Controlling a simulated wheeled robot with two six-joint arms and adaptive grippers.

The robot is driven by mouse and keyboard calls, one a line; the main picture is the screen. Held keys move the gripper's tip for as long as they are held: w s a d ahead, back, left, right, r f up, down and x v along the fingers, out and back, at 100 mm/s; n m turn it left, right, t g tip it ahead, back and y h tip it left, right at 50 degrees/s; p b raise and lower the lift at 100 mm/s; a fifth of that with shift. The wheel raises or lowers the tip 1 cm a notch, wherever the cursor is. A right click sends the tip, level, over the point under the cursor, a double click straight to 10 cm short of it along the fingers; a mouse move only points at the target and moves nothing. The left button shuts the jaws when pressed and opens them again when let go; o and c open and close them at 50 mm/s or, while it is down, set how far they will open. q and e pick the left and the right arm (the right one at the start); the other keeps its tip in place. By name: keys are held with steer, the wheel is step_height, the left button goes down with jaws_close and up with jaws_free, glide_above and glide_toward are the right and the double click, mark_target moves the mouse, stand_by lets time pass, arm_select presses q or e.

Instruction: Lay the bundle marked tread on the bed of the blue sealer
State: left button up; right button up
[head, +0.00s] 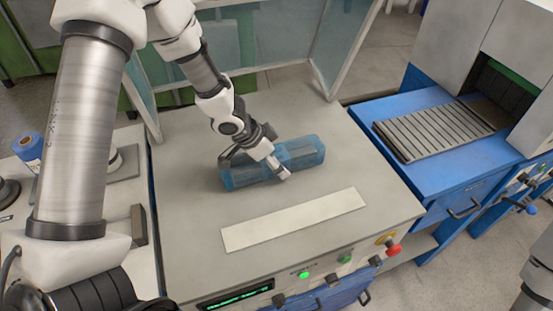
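A translucent blue wrapped bundle (305,151) lies lengthwise on the grey top of the middle machine (190,215). No tread mark is legible on it. My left gripper (262,163) is over the middle of the bundle, and one pale fingertip shows at its front side. The far finger is partly hidden, so I cannot tell whether the fingers press on it. To the right stands a blue machine (390,112) with a grey slatted bed (435,128). The bed is empty and leads into a dark opening. My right gripper is out of view.
A pale flat strip (295,219) lies in front of the bundle. A clear guard panel (345,45) stands behind. A red button (393,250) sits at the machine's front right corner. A blue spool (29,148) stands on the left bench. A gap separates the two machines.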

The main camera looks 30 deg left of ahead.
arm_select(q)
steer(key=shift+r, duration=0.1)
steer(key=shift+r, duration=0.3)
steer(key=p+v, duration=0.6)
steer(key=v, duration=0.5)
steer(key=shift+r+p, duration=0.15)
steer(key=shift+p, duration=0.2)
steer(key=shift+s+a+r, duration=0.15)
steer(key=shift+s, duration=0.1)
steer(key=shift+w, duration=0.1)
